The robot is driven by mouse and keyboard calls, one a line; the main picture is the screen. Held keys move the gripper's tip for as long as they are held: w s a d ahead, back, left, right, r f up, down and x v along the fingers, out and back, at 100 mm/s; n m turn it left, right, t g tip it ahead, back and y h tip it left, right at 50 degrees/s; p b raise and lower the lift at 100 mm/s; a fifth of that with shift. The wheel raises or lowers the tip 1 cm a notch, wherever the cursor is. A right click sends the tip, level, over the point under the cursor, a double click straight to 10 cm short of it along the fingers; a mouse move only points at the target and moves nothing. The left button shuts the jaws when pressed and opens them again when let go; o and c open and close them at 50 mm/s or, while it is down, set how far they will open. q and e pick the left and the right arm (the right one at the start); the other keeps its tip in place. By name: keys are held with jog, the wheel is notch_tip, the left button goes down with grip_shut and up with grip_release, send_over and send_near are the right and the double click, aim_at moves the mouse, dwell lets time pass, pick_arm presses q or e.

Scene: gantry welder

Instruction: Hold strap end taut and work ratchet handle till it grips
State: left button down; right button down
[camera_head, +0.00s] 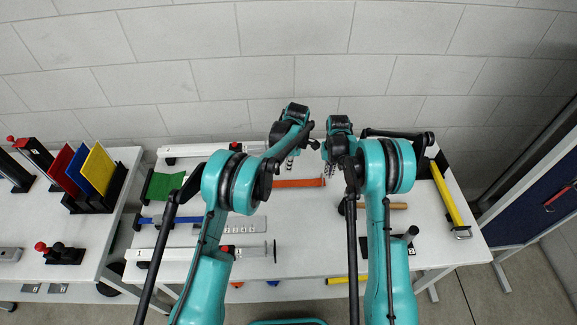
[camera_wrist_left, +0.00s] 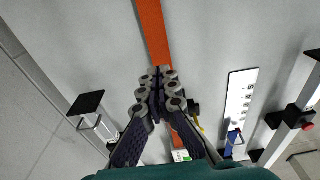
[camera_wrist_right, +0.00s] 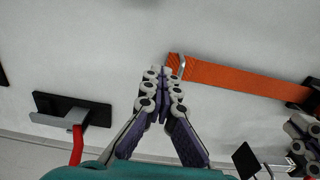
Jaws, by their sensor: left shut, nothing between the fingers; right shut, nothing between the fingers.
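An orange strap (camera_head: 298,183) lies flat on the white table between my two grippers. In the right wrist view the strap (camera_wrist_right: 245,82) has a metal piece (camera_wrist_right: 180,66) at one end and meets a dark fitting (camera_wrist_right: 305,96) at the other, partly cut off by the frame. I cannot make out a ratchet handle. My left gripper (camera_head: 290,162) is shut and empty; in the left wrist view its fingertips (camera_wrist_left: 160,73) overlap the strap (camera_wrist_left: 153,30). My right gripper (camera_head: 327,170) is shut and empty; its fingertips (camera_wrist_right: 162,72) are beside the metal end, apart from it.
A yellow bar (camera_head: 447,195) lies at the table's right. A green piece (camera_head: 165,186), a blue strip (camera_head: 182,220) and a numbered plate (camera_head: 243,226) lie left. Coloured panels (camera_head: 85,170) stand on the left table. A block wall is behind.

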dwell(0.3)
pick_arm(q)
notch_tip(320, 180, up, 12)
jog(key=d+f, duration=0.1)
jog(key=a+r+h, duration=0.5)
jog(key=a+h, duration=0.1)
jog(key=a, duration=0.6)
jog(key=x, duration=1.3)
jog(key=shift+f, duration=0.3)
